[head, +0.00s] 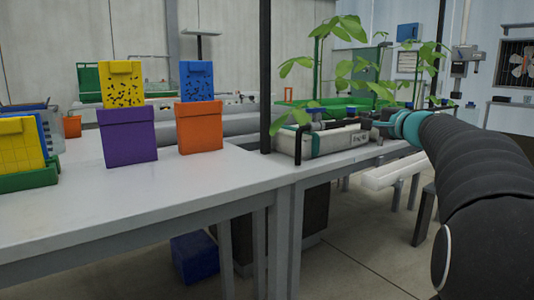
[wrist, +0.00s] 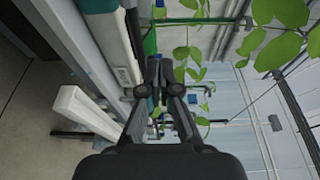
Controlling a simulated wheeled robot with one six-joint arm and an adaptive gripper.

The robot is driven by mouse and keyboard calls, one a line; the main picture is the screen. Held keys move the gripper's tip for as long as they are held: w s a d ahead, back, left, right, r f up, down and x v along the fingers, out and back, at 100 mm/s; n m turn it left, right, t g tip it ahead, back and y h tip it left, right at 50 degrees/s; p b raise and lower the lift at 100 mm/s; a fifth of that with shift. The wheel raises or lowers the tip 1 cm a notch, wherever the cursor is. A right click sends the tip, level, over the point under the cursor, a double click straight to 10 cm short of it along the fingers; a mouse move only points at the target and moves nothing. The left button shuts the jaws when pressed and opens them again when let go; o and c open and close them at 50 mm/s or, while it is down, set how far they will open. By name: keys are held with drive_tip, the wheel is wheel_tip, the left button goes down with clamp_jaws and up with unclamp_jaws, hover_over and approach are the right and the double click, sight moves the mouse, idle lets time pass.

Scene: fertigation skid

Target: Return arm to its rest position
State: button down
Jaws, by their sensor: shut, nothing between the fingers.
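My arm comes in from the right in the head view and reaches toward the plant bench. Its end, my gripper (wrist: 160,92), shows in the wrist view with its dark fingers together and nothing between them. In the head view the gripper's end is small and partly lost against the fertigation unit (head: 330,140), a white and grey box on the bench with dark pipework on top. I cannot tell from these views whether the fingers touch the unit or are apart from it.
A grey table (head: 150,195) holds a purple box (head: 128,136), an orange box (head: 199,127) and yellow and blue card holders behind. Leafy plants (head: 345,70) rise behind the unit. A dark upright post (head: 265,75) stands left of it. A white beam (head: 390,172) lies below my arm.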

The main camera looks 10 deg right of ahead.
wheel_tip(320, 180, down, 10)
drive_tip(key=s+a+n+g, duration=0.1)
drive_tip(key=s+n+g, duration=0.1)
drive_tip(key=g, duration=0.1)
drive_tip(key=s+a+f+n+g+p, duration=0.25)
drive_tip(key=s+a+f+g, duration=0.25)
drive_tip(key=s+a+f, duration=0.3)
drive_tip(key=s+a+f+n+g+h+p, duration=0.1)
drive_tip(key=s+a+f+n+g+p, duration=0.2)
drive_tip(key=s, duration=0.4)
drive_tip(key=s+a+f+n+g+h, duration=0.1)
drive_tip(key=s+a+f+n, duration=0.2)
drive_tip(key=s, duration=0.4)
drive_tip(key=s+a+f+n+g+h+p, duration=0.1)
drive_tip(key=s+a+f+n+p, duration=0.15)
drive_tip(key=s+a, duration=0.4)
drive_tip(key=s+a+r+n+p, duration=0.2)
drive_tip(key=s+a+r+n, duration=0.1)
drive_tip(key=s, duration=0.3)
drive_tip(key=shift+s+r+t+p, duration=0.25)
drive_tip(key=shift+r+t+p, duration=0.15)
drive_tip(key=shift+r, duration=0.45)
